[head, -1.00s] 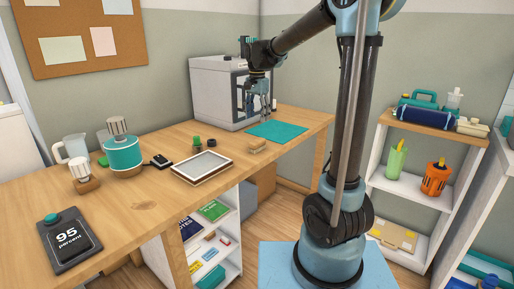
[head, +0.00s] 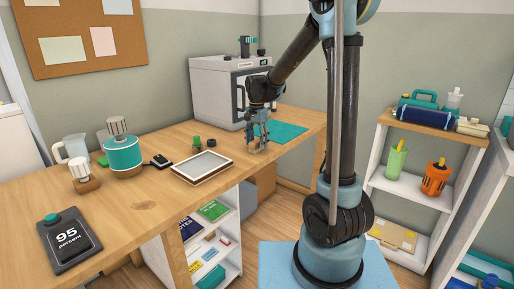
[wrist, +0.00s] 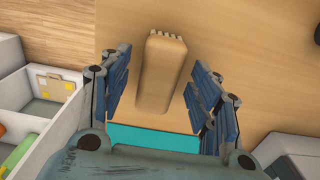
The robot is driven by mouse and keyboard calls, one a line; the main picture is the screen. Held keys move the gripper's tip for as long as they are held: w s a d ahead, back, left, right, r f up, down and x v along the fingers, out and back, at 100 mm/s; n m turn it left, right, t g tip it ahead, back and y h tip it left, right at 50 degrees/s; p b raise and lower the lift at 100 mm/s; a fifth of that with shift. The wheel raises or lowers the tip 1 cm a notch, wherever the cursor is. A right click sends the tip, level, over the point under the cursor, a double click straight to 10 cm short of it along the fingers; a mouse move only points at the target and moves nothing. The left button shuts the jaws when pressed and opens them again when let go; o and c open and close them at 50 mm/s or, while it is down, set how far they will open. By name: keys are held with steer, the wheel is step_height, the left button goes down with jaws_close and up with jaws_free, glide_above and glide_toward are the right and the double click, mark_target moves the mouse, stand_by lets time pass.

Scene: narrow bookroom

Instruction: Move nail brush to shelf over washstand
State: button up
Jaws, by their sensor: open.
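The nail brush is a tan wooden block with pale bristles at one end; it lies on the wooden desk (head: 135,205). In the wrist view the nail brush (wrist: 160,75) lies lengthwise between the two blue fingers of my gripper (wrist: 162,82), with a gap on each side. In the head view my gripper (head: 257,142) points down at the brush's place and mostly hides it. My gripper is open and holds nothing. I cannot make out a washstand or a shelf over one.
A teal mat (head: 283,131) and a grey-white box-shaped machine (head: 215,92) are behind the gripper. A framed tray (head: 201,167) lies to its left. A white shelf unit (head: 415,187) with several items stands at the right.

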mark_target(257, 141)
steer(key=shift+f, duration=0.75)
steer(key=c, duration=1.3)
steer(key=shift+o, duration=0.2)
step_height(257, 141, up, 10)
steer(key=shift+r, duration=0.1)
